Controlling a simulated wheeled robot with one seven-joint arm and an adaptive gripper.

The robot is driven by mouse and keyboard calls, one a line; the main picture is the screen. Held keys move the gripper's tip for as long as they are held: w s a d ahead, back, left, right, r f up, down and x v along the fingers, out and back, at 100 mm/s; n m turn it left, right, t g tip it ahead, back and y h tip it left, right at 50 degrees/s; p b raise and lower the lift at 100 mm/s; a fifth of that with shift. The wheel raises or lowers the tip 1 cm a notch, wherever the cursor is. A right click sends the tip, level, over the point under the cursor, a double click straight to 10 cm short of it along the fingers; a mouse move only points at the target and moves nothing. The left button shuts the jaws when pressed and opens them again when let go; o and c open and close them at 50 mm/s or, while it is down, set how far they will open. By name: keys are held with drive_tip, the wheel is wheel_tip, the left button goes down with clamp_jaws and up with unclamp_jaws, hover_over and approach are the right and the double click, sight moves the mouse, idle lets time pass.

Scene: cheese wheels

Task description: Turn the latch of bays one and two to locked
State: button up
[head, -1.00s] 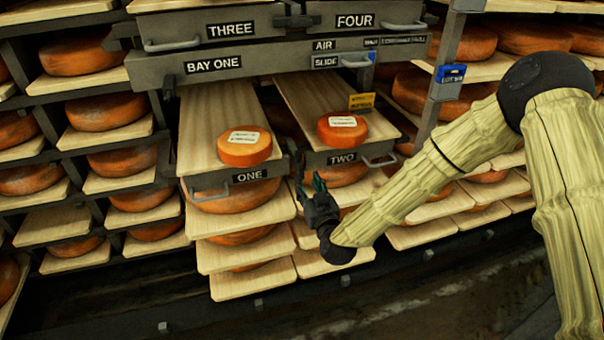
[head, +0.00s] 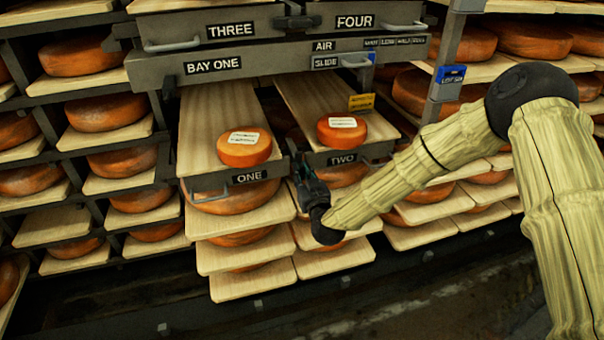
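The board of bay one (head: 213,130) and the board of bay two (head: 300,97) both stick out of the rack toward me. Their front plates read ONE (head: 250,177) and TWO (head: 342,159). Each board carries an orange cheese wheel with a white label, on bay one (head: 244,150) and on bay two (head: 340,133). My gripper (head: 303,172) is at the gap between the two fronts, just right of bay one's front and below the left end of bay two's. It is dark against dark metal, so its fingers and any contact are unclear. I cannot make out the latches or their positions for certain.
Above is a grey rail marked BAY ONE (head: 213,66), with drawers THREE (head: 231,30) and FOUR (head: 355,21). A yellow tag (head: 361,102) and a blue tag (head: 450,74) hang at the right. Loaded shelves flank the bays. Dark floor lies open in front.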

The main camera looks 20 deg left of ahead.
clamp_jaws()
drive_tip(key=m, duration=0.3)
drive_tip(key=shift+d+m, duration=0.1)
drive_tip(key=shift+m, duration=0.2)
drive_tip(key=m, duration=0.2)
drive_tip(key=m+b, duration=0.1)
drive_tip(key=m, duration=0.2)
drive_tip(key=shift+w+d+f+m+b, duration=0.1)
drive_tip(key=shift+f+m+b, duration=0.05)
drive_tip(key=shift+m+b, duration=0.15)
drive_tip(key=m+b, duration=0.1)
drive_tip(key=m, duration=0.4)
drive_tip(key=shift+f+b, duration=0.15)
drive_tip(key=shift+b, duration=0.2)
drive_tip(key=shift+m+b, duration=0.6)
drive_tip(key=shift+m, duration=1.3)
